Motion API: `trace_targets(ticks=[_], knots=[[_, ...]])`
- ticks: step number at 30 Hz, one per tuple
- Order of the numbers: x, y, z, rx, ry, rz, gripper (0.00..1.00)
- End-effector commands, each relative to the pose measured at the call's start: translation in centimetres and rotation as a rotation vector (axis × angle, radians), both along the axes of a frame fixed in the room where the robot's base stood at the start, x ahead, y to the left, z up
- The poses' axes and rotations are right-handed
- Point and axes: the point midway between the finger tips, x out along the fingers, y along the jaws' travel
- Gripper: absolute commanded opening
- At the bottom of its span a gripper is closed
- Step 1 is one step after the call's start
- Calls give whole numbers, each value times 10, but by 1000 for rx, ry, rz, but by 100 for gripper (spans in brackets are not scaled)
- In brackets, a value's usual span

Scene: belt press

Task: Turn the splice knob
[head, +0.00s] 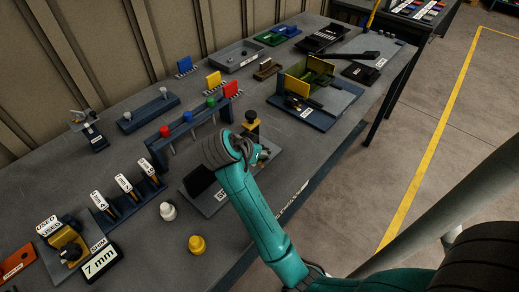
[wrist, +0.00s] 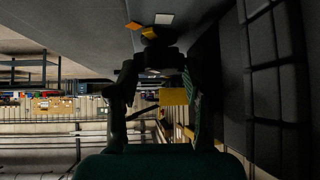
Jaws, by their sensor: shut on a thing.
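My gripper (wrist: 155,75) is at the dark workbench. In the wrist view its two dark fingers close on a dark knob-like thing (wrist: 152,50), which is in shadow. In the head view my teal wrist hides most of the gripper and what it holds. A dark station plate (head: 205,204) with a partly hidden label lies under and beside my wrist. A black knob on a yellow block (head: 251,126) stands just behind my wrist. I cannot tell whether this is the thing held, or which way the held knob is turned.
A blue rack (head: 160,148) with blue, green and red knobs stands left of my wrist. White (head: 168,211) and yellow (head: 197,245) knobs stand in front. A yellow-sided fixture (head: 318,100) stands behind right. Labelled tools and a 7 mm block (head: 100,262) are front left.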

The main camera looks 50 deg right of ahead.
Motion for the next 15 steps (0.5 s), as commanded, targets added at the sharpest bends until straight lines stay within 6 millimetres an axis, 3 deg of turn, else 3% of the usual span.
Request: trace_targets(ticks=[1,2,5,15], knots=[[0,0,-1,2,2,1,15],[0,0,-1,2,2,1,52],[0,0,-1,2,2,1,75],[1,0,0,1,-3,4,75]])
